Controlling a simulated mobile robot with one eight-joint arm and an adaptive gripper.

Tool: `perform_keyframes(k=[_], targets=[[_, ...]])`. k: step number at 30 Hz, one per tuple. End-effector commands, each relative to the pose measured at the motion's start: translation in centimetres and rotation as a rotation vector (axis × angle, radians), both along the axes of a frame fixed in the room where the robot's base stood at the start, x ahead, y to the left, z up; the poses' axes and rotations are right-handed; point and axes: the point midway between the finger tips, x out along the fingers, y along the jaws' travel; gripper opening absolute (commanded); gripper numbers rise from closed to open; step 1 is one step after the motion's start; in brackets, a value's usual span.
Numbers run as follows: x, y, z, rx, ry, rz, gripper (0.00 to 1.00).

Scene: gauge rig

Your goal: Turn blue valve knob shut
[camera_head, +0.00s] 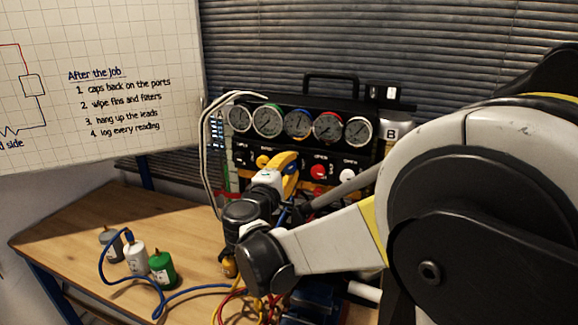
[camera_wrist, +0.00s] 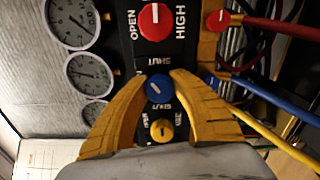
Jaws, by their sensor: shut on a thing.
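The blue valve knob (camera_wrist: 159,88) sits on the black panel of the gauge rig, with a white pointer line on it and "SHUT" printed beside it. In the wrist view my gripper (camera_wrist: 159,84) has its two yellow fingers on either side of the blue knob, closed on it. In the head view my gripper (camera_head: 287,172) is up against the panel below the gauges, and it hides the blue knob. A red knob (camera_wrist: 155,21) marked "HIGH" and a yellow knob (camera_wrist: 161,131) are its neighbours; the yellow one lies between my fingers, nearer the palm.
Several round gauges (camera_head: 298,122) line the top of the rig. Red, blue and yellow hoses run beside the panel; the blue hose (camera_wrist: 262,94) passes close to one finger. Small bottles, one of them green (camera_head: 162,269), stand on the wooden bench (camera_head: 65,237), which has free room at left.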

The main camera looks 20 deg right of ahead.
Motion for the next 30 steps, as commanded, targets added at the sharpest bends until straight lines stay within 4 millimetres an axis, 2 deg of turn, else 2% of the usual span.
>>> perform_keyframes(k=[15, 30], targets=[[-0.02, 0.01, -0.02, 0.359, -0.260, 0.000, 0.00], [-0.03, 0.01, -0.01, 0.505, -0.365, 0.000, 0.00]])
